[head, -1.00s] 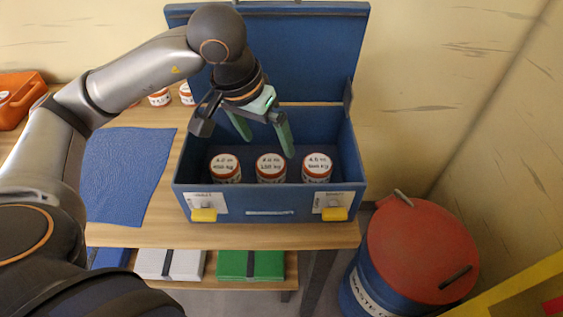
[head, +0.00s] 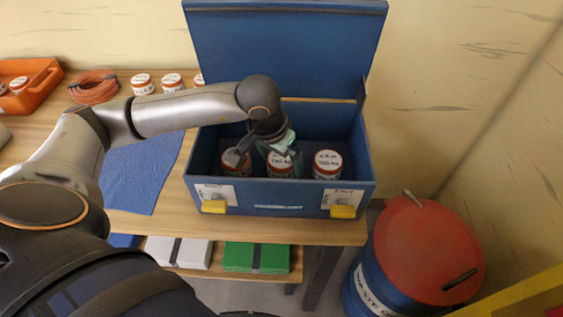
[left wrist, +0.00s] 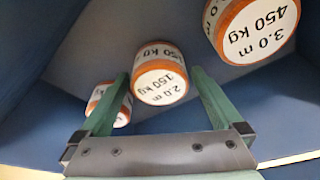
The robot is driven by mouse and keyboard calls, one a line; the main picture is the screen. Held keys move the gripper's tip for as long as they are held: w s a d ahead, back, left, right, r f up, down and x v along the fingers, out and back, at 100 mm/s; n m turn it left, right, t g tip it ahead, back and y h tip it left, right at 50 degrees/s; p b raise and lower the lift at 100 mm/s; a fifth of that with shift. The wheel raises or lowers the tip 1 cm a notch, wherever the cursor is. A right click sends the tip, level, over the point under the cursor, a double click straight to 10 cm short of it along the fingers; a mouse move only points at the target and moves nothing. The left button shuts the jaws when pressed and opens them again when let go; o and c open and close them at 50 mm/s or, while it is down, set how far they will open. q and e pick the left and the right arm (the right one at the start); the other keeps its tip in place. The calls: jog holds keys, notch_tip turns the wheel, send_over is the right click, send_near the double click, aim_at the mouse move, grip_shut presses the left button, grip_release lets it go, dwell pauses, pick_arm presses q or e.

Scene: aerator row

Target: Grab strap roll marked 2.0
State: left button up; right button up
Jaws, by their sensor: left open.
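The strap roll marked 2.0 m 150 kg (left wrist: 160,85) is white with orange-red edges. In the left wrist view it lies between the two green fingers of my left gripper (left wrist: 161,75), which is open. In the head view this middle roll (head: 280,171) stands in the open blue case (head: 275,197), partly hidden by the gripper (head: 273,150). A roll marked 3.0 m 450 kg (left wrist: 255,30) is on one side. Another roll (left wrist: 120,108) is partly behind a finger, its label unreadable. My right gripper is not in view.
The case's raised lid (head: 285,50) stands behind, and its walls enclose the rolls closely. More rolls (head: 172,82), an orange cable coil (head: 93,87) and an orange bin (head: 35,90) are at the back left. A red-lidded drum (head: 425,250) stands right of the bench.

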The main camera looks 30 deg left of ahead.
pick_arm(q)
jog(key=shift+w+f, duration=0.1)
jog(key=shift+f, duration=0.3)
jog(key=shift+c, duration=0.2)
jog(key=c, duration=1.4)
jog(key=shift+r, duration=0.15)
